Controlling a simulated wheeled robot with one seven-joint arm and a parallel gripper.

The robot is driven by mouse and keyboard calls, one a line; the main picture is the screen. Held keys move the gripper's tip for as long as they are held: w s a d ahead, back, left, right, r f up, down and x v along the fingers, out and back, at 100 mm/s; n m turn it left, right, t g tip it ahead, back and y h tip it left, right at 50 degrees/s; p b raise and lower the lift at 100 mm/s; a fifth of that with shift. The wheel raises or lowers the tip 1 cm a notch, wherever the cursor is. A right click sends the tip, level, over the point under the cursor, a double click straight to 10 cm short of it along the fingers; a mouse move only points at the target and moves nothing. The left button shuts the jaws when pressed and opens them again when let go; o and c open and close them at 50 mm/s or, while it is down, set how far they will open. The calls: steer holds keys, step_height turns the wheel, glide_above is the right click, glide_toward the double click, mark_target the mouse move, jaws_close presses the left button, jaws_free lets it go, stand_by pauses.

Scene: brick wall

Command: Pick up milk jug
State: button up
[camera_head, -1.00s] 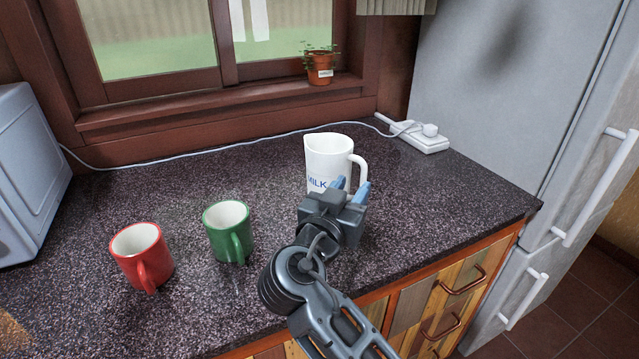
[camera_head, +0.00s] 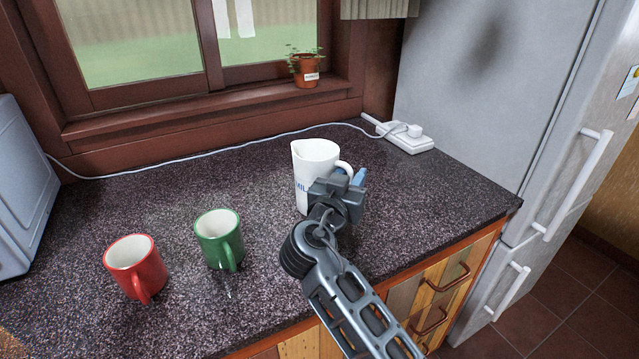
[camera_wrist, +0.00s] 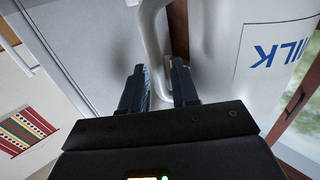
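The white milk jug (camera_head: 316,166) with blue lettering stands upright on the dark speckled counter, and its handle faces right. My gripper (camera_head: 350,178) is at the jug's front right, by the handle, and hides part of the jug. In the wrist view my gripper (camera_wrist: 160,75) has its two fingers apart, with the handle (camera_wrist: 153,40) in line with the gap between them. The jug's body (camera_wrist: 213,60) is close on the right there. I cannot tell whether a finger touches the handle.
A green mug (camera_head: 219,241) and a red mug (camera_head: 136,268) stand left of my arm. A power strip (camera_head: 405,137) lies behind the jug at right, its cord along the window. A potted plant (camera_head: 306,74) sits on the sill. A fridge (camera_head: 490,90) bounds the right.

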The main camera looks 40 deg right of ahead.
jaws_close()
steer(key=shift+r, duration=0.25)
stand_by(0.5)
